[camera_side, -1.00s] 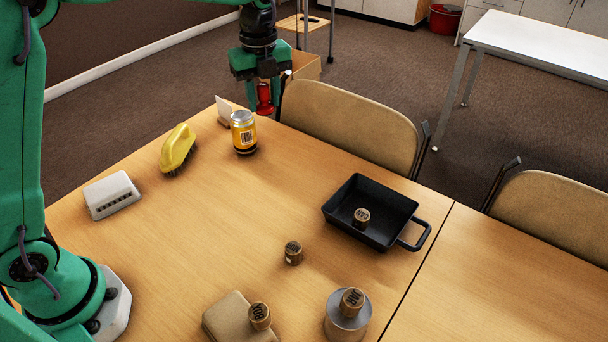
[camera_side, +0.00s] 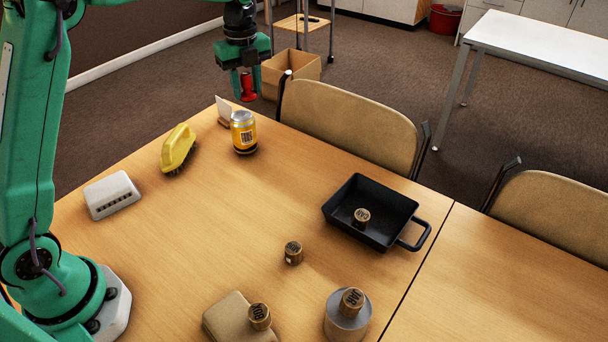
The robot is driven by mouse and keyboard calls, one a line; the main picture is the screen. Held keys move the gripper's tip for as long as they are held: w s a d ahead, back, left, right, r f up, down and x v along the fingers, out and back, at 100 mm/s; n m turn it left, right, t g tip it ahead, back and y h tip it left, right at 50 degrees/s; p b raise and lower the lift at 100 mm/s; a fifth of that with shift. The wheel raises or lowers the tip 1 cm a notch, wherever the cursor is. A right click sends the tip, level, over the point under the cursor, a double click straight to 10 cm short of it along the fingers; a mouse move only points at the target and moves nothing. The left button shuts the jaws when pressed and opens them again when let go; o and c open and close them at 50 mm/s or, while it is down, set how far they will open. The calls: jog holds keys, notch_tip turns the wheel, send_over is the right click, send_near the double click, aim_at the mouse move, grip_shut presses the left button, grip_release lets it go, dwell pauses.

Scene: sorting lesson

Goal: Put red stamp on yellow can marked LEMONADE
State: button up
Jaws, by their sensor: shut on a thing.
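The red stamp (camera_side: 247,87) is held between the fingers of my gripper (camera_side: 246,84), which is shut on it. It hangs upright in the air above the yellow can (camera_side: 243,132), with a visible gap between them in the picture. The can stands upright near the far left edge of the table, with a silver top and a label too small to read. In this view I cannot tell whether the stamp is directly over the can or behind it.
A yellow brush (camera_side: 178,149) and a white block with slots (camera_side: 111,195) lie left of the can. A small card stand (camera_side: 223,111) is just behind it. A black pan (camera_side: 343,222) holds a wooden cylinder. More wooden cylinders (camera_side: 293,253) are nearer; the table's middle is clear.

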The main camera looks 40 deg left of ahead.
send_over(241, 115)
notch_tip(241, 115, down, 4)
jog(key=shift+r, duration=0.15)
jog(key=shift+f, duration=2)
jog(key=shift+f, duration=0.15)
jog(key=o, duration=1)
notch_tip(241, 115, up, 12)
jog(key=shift+r, duration=0.2)
jog(key=shift+d, duration=0.1)
